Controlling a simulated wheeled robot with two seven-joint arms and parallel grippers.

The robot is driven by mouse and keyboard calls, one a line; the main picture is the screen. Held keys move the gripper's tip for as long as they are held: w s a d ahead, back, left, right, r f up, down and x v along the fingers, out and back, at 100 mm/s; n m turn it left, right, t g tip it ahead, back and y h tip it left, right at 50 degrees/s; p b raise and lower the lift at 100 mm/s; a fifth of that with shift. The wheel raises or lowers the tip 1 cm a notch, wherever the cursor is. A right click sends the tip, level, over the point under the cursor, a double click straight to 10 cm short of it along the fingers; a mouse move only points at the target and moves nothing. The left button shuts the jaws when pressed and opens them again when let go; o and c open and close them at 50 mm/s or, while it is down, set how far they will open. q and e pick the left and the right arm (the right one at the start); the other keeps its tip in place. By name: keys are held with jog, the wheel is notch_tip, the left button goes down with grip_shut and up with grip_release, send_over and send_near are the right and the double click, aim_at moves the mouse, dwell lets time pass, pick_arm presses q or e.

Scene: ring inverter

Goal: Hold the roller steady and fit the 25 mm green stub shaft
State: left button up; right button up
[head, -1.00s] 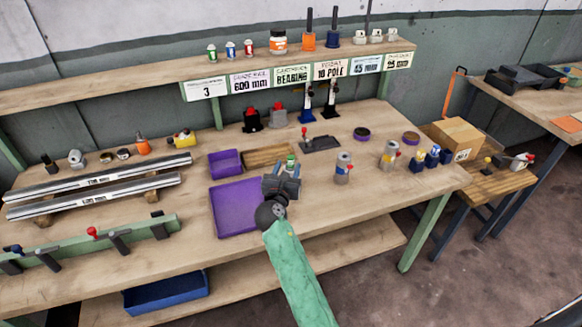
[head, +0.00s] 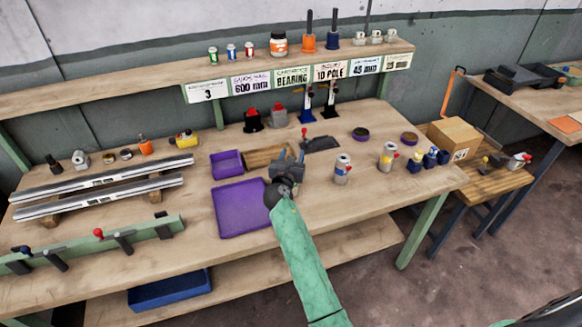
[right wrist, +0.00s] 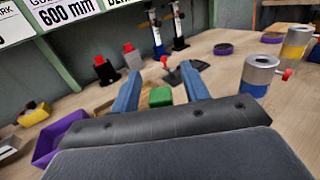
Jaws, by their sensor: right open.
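My right gripper (head: 289,156) is open over the middle of the bench, just right of the wooden tray (head: 256,160). In the right wrist view its two blue fingers (right wrist: 159,88) stand apart, and a small green piece (right wrist: 160,96), likely the green stub shaft, shows in the gap between them. I cannot tell whether either finger touches it. The gripper hides this piece in the head view. Two long silver rollers (head: 103,186) lie side by side on supports at the left of the bench. My left gripper is not in view.
A flat purple tray (head: 228,222) and a small purple bin (head: 227,164) lie left of the gripper. Silver cylinders (head: 342,171) stand to its right. A dark plate with a red-knobbed lever (head: 306,133) is behind it. The front right bench top is clear.

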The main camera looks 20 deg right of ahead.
grip_shut()
jog(key=shift+r, duration=0.55)
notch_tip(320, 180, up, 3)
jog(key=shift+f+b, duration=0.15)
jog(key=shift+b, duration=0.6)
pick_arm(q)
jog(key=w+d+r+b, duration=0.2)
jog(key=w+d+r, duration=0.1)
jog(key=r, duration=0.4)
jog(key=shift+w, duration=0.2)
pick_arm(e)
jog(key=s+d+r, duration=0.5)
jog(key=d+r, duration=0.2)
jog(key=d, duration=0.3)
jog(key=shift+s+r, duration=0.15)
jog(key=shift+s, duration=0.25)
